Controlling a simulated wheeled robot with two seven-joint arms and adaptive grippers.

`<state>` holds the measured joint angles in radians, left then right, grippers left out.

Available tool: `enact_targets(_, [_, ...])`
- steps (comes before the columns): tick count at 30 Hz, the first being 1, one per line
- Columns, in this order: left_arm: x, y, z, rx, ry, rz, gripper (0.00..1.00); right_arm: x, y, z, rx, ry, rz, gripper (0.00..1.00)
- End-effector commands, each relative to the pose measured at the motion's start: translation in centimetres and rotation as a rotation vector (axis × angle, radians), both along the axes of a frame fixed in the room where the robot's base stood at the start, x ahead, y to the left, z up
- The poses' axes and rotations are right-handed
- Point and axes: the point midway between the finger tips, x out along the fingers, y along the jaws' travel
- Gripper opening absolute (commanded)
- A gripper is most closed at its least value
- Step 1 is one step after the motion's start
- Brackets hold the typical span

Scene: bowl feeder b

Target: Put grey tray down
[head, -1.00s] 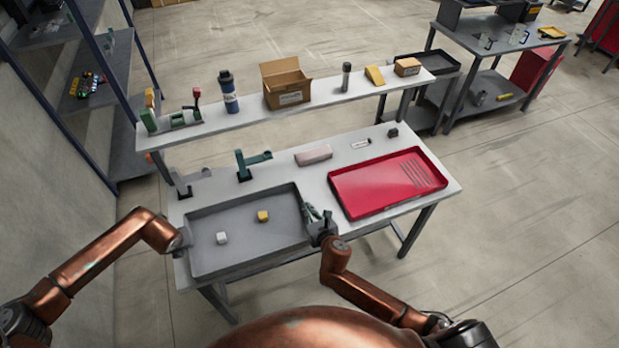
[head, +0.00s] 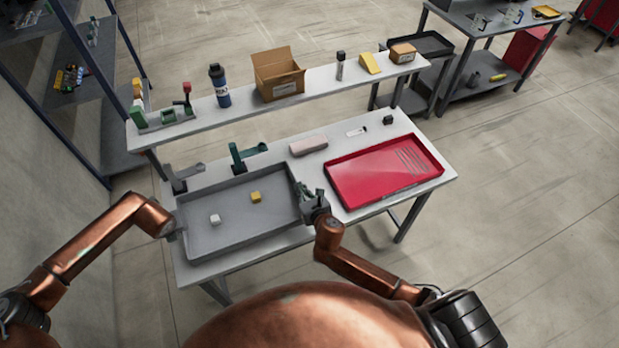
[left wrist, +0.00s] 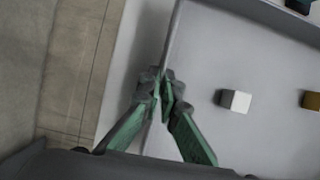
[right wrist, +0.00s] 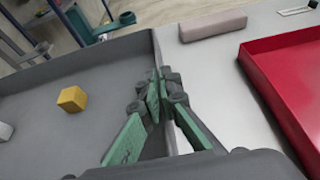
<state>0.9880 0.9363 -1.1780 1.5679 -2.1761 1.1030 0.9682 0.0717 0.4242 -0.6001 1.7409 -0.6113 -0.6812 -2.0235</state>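The grey tray (head: 240,233) is over the left part of the worktable, level, with a white cube (head: 214,219) and a yellow cube (head: 256,197) inside. I cannot tell whether its underside touches the tabletop. My left gripper (left wrist: 163,92) is shut on the tray's left wall. My right gripper (right wrist: 160,88) is shut on its right wall. In the head view, the left gripper (head: 175,228) is partly hidden by its arm, and the right gripper (head: 308,195) is at the tray's right side.
A red tray (head: 350,190) lies right of the grey tray. Behind are a grey clamp-like piece (head: 185,178), a green one (head: 245,156), a pinkish block (head: 308,145) and a small dark block (head: 388,120). A raised shelf (head: 300,97) with several items runs along the back.

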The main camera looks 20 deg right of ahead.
Motion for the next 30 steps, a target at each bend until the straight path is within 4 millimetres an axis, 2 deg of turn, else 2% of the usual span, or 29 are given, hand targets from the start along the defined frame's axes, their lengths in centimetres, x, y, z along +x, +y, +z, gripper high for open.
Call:
enact_targets(29, [0.0,0.3,-5.3,0.004,0.011,0.004,0.0,0.0,-0.3,-5.2,-0.003,0.01,-0.004,0.0])
enact_targets(30, [-0.1,0.3,-5.5,0.006,0.013,0.004,0.04,-0.1,-0.3,-5.5,-0.004,0.014,-0.005,0.04])
